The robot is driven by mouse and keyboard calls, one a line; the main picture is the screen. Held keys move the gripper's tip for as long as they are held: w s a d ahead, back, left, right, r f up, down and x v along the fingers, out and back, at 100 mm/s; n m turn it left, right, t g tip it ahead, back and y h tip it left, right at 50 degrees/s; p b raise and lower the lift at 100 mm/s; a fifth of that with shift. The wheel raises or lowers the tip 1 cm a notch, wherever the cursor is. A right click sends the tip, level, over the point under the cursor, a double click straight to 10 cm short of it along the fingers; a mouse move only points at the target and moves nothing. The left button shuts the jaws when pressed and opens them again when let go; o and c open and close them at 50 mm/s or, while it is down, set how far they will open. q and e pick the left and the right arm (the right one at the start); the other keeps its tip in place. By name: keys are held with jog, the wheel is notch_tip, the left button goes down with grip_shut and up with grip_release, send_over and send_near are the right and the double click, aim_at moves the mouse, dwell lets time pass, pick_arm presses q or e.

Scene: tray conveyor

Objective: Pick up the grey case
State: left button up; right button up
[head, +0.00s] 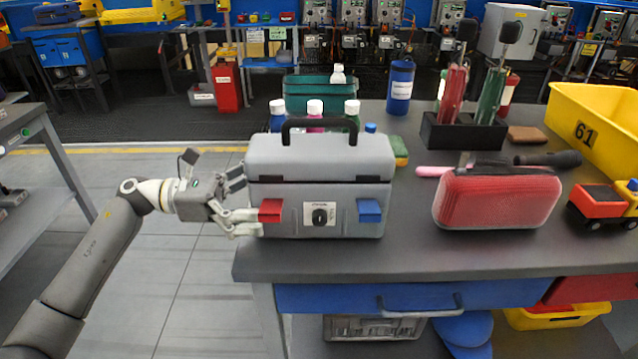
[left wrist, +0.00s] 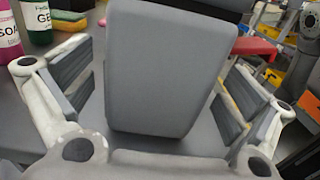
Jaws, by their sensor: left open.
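The grey case (head: 350,218) stands upright near the left front corner of the table, with a black top handle, a red latch, a blue latch and a dial on its front. My left gripper (head: 243,204) is open at the left end of the case. In the left wrist view, the end of the case (left wrist: 165,75) is between the spread fingers of my left gripper (left wrist: 155,95). A gap shows on each side, at least on the left; contact on the right is hard to tell. My right gripper is not in view.
A red zip case (head: 497,200) lies to the right of the grey case. Several bottles (head: 315,108) and a green bin (head: 305,90) stand behind it. A yellow bin (head: 600,125), a toy truck (head: 600,204) and a tool holder (head: 463,133) are farther right. Floor is open at left.

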aim_at(280, 195)
pick_arm(q)
jog(key=d, duration=0.3)
jog(key=shift+d, duration=0.2)
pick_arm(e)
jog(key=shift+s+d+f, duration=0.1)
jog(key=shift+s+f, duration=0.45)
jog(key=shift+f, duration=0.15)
pick_arm(q)
jog(key=c, duration=1.5)
jog(key=shift+r, duration=0.1)
jog(key=shift+c, duration=0.7)
